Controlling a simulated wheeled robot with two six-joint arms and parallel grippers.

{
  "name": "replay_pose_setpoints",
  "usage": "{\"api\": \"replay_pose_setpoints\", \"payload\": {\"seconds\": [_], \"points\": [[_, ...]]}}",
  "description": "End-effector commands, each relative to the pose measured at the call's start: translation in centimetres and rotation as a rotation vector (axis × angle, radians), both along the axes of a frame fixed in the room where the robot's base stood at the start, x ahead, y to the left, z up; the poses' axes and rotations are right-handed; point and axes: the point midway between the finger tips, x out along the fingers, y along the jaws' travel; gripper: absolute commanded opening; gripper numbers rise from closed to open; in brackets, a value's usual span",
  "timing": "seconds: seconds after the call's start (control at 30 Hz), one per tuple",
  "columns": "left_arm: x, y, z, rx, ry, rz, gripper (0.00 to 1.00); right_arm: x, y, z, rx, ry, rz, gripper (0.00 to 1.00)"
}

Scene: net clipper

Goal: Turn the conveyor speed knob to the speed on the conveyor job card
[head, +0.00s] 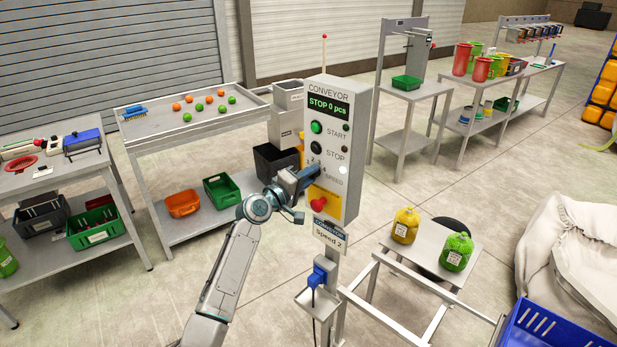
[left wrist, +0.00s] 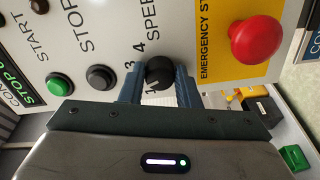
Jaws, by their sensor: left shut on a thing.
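The grey conveyor control box (head: 351,160) stands on a post in the middle of the head view. Its display (head: 328,106) reads STOP 0 pcs. The job card (head: 329,235) below the box reads Speed 2. My left gripper (head: 314,175) is at the box front and hides the speed knob in the head view. In the left wrist view, the black speed knob (left wrist: 159,72) sits between the two fingers of my left gripper (left wrist: 160,88), which is shut on it. Scale numbers 3 and 4 show beside the knob; its pointer setting is hard to tell. My right gripper is not in view.
On the box, the green start button (head: 316,127) and black stop button (head: 316,148) are above the gripper. The red emergency stop (head: 319,204) is close below it. A blue holder (head: 319,276) hangs on the post. A small table with net bags (head: 456,250) stands right.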

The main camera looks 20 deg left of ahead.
Motion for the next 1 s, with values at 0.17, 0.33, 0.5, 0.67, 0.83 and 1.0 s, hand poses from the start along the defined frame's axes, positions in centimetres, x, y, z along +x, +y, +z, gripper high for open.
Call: {"api": "replay_pose_setpoints", "payload": {"seconds": [0.17, 0.33, 0.5, 0.67, 0.83, 1.0], "points": [[0.0, 0.0, -0.1, 0.000, 0.001, 0.000, 0.51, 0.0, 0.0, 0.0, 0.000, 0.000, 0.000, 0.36], [0.0, 0.0, 0.0, 0.001, 0.000, 0.000, 0.51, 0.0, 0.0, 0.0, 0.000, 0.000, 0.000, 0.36], [-0.5, 0.3, -0.2, 0.003, 0.000, 0.000, 0.51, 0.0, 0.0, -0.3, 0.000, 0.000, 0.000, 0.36], [-2.6, 1.3, -0.4, 0.005, 0.000, 0.000, 0.51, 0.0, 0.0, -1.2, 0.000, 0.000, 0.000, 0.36], [-5.8, 2.8, -0.5, 0.006, -0.001, 0.001, 0.51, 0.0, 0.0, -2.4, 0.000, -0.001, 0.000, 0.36], [-8.4, 4.0, -0.4, 0.006, 0.000, 0.002, 0.51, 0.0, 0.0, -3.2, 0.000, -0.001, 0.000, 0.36]]}}
